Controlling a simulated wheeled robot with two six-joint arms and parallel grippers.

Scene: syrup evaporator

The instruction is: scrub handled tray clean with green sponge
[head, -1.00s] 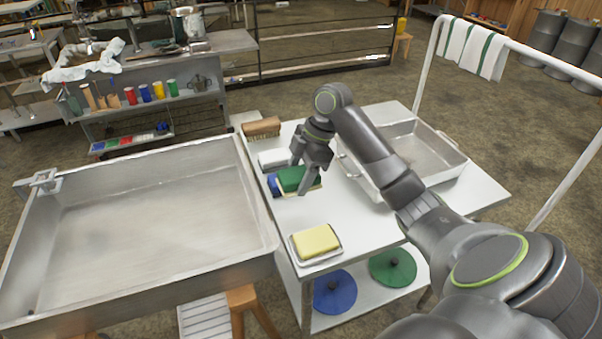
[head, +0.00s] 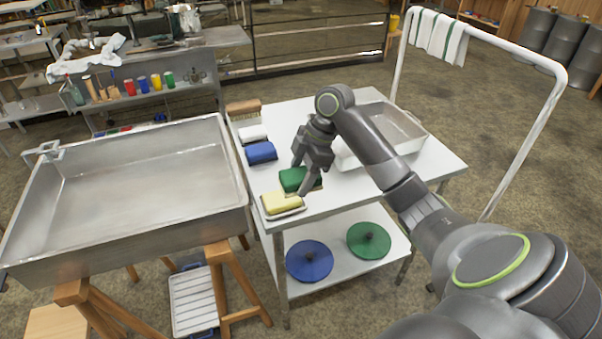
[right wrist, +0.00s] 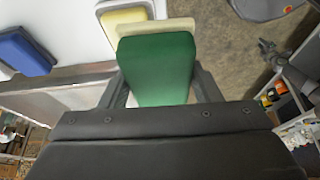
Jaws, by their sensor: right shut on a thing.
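The green sponge (head: 292,178) is held between the fingers of my right gripper (head: 306,180), which is shut on it above the white table, close to the yellow sponge. In the right wrist view the green sponge (right wrist: 156,66) fills the space between the two fingers, with a pale layer at its far end. The handled tray (head: 402,128) is a metal pan at the back right of the table, partly hidden behind my right arm. My left gripper does not show.
A yellow sponge (head: 281,203) on a small dish sits at the table's front left corner. A blue sponge (head: 261,153), a white block (head: 253,134) and a brush (head: 243,108) line the left edge. A large metal basin (head: 140,180) stands left. A white rail (head: 520,50) rises at right.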

